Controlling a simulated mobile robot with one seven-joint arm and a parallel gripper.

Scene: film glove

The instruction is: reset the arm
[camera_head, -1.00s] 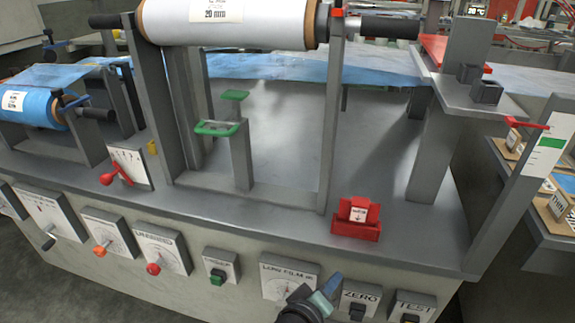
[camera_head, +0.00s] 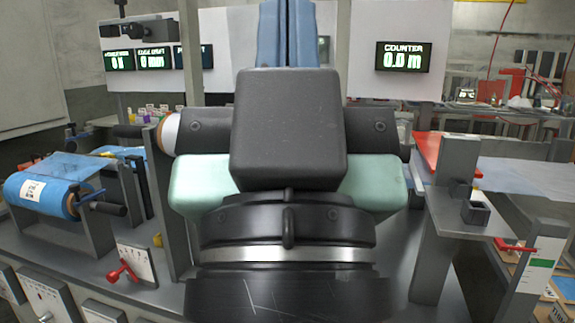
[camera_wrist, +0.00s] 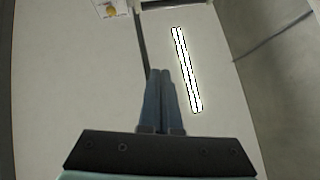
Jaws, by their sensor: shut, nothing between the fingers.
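My gripper (camera_head: 287,30) is raised high in front of the head camera, its blue fingers pointing up. In the wrist view the two blue fingers (camera_wrist: 161,100) lie side by side, shut, with nothing between them. The wrist view looks up at a pale ceiling with a bright strip light (camera_wrist: 187,70). My wrist and gripper body hide the middle of the machine and most of the white film roll (camera_head: 170,134).
A blue film roll (camera_head: 45,190) sits at the left of the machine. A red-handled lever (camera_head: 122,271) is at its front left. A grey post with a shelf (camera_head: 470,222) stands right. Display screens, including the counter (camera_head: 403,57) reading 0.0 m, stand behind.

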